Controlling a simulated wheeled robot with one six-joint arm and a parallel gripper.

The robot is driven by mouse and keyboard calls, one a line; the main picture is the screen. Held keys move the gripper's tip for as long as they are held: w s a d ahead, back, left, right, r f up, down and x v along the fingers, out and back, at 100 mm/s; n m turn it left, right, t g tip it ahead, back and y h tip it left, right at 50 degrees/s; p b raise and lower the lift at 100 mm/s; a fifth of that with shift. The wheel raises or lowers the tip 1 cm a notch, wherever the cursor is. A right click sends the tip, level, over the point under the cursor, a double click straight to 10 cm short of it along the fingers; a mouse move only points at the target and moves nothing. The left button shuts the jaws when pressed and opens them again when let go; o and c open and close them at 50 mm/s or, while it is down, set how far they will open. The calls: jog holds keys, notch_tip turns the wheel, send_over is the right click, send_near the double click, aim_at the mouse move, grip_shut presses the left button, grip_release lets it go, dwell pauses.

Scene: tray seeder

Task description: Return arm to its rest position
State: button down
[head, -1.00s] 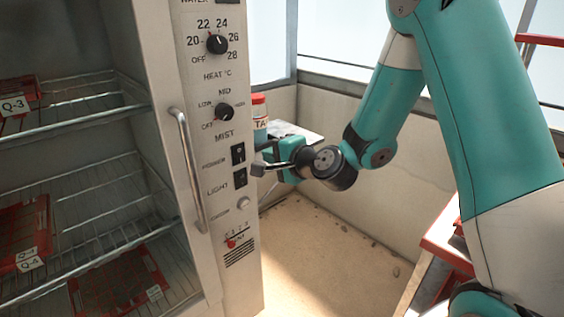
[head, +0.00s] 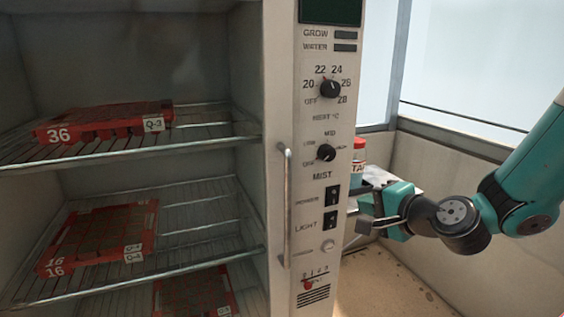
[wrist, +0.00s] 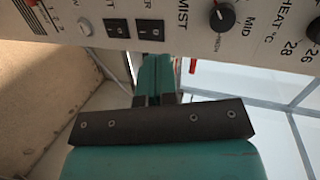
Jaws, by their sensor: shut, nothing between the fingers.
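My gripper (head: 366,223) is shut and empty, with teal and grey parts. In the head view it is just right of the cabinet's control panel (head: 318,205), beside the light switch. No contact with the panel can be made out. In the wrist view the closed fingers of my gripper (wrist: 154,84) point toward the panel (wrist: 185,45), which crosses the top of the picture. My arm comes in from the right edge, bent at the wrist.
The open cabinet holds red trays (head: 102,123) on wire shelves (head: 205,200). A vertical handle (head: 285,205) stands out from its front. A red-capped bottle (head: 358,160) is behind my gripper. Sandy floor (head: 385,285) lies clear below.

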jog(key=s+a+r+n+g+y+p, duration=0.2)
jog(key=s+a+r+n+g, duration=0.2)
jog(key=s+a+n, duration=0.3)
jog(key=s+r+n+g+h+p, duration=0.2)
jog(key=s+n+g, duration=0.2)
jog(key=s, duration=0.6)
jog(key=s+r+n+g+h+p, duration=0.2)
jog(key=s+n+g, duration=0.3)
jog(key=s+n, duration=0.3)
jog(key=shift+s+d+r, duration=0.2)
jog(key=shift+s+r, duration=0.45)
jog(key=shift+s, duration=0.3)
